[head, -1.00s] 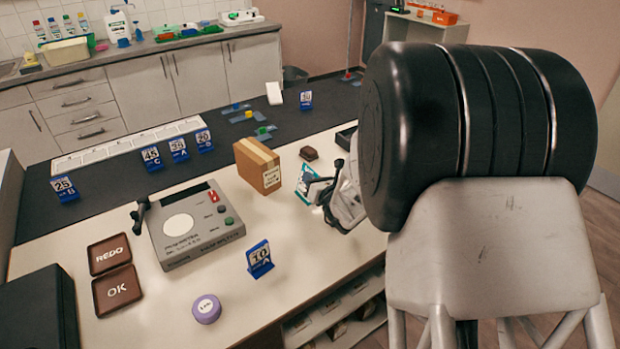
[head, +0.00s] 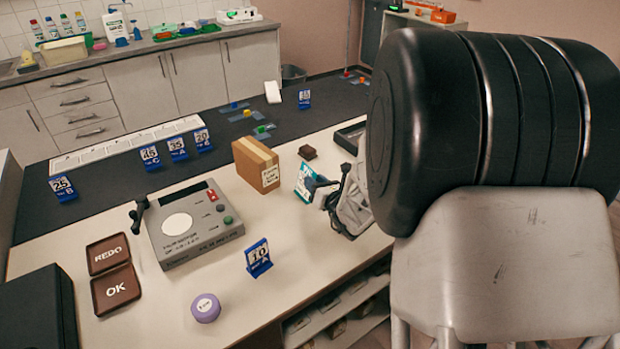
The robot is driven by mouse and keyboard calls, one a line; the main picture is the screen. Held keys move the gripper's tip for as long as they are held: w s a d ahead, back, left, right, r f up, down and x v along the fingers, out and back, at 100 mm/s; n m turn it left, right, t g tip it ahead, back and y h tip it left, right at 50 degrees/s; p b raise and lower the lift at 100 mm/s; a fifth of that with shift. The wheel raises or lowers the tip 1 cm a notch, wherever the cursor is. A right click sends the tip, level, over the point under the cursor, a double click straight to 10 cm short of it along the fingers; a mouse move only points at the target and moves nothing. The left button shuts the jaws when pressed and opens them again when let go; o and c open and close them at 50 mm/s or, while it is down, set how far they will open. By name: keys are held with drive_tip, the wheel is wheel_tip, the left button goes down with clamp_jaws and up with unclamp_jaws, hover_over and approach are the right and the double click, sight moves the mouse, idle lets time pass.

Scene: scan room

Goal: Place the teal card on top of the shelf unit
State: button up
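The teal card (head: 304,182), teal and white with dark marks, stands upright at the end of my gripper (head: 318,188), just right of the cardboard box. My gripper's dark fingers are at its right edge and appear shut on it; the exact contact is small and partly hidden. The card seems to be a little above the light worktop. A pale unit (head: 424,19) with orange items on top stands at the back right, partly hidden behind my arm; it may be the shelf unit. Open shelves (head: 330,318) with several items also show below the worktop's front edge.
A cardboard box (head: 256,164), a small dark brown block (head: 308,152) and a dark tray (head: 350,137) are near my gripper. A grey device (head: 190,228), blue number sign (head: 258,257) and purple disc (head: 206,307) stand left. The front right worktop is clear.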

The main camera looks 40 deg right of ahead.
drive_tip(key=shift+s, duration=0.8)
wheel_tip(320, 180, up, 7)
drive_tip(key=s+a+r+n+g+y, duration=0.2)
drive_tip(key=a+r+n+g+y, duration=0.15)
drive_tip(key=a+n, duration=0.4)
drive_tip(key=s+a+r+n+g+y, duration=0.35)
drive_tip(key=a+n, duration=0.25)
drive_tip(key=a, duration=0.3)
drive_tip(key=s+a+r+n+g+y, duration=0.2)
drive_tip(key=a+r+n+g, duration=0.15)
drive_tip(key=a+n, duration=0.45)
drive_tip(key=s+a+r+n+g+h, duration=0.1)
drive_tip(key=s+r+n+g+h, duration=0.1)
drive_tip(key=s+n, duration=0.6)
drive_tip(key=s+a+r+n+g+h, duration=0.1)
drive_tip(key=s+r+n+g+h, duration=0.2)
drive_tip(key=s+n+h, duration=0.4)
drive_tip(key=shift+s+a+r+n, duration=0.4)
drive_tip(key=shift+s+r+n, duration=0.15)
drive_tip(key=shift+s+n, duration=0.65)
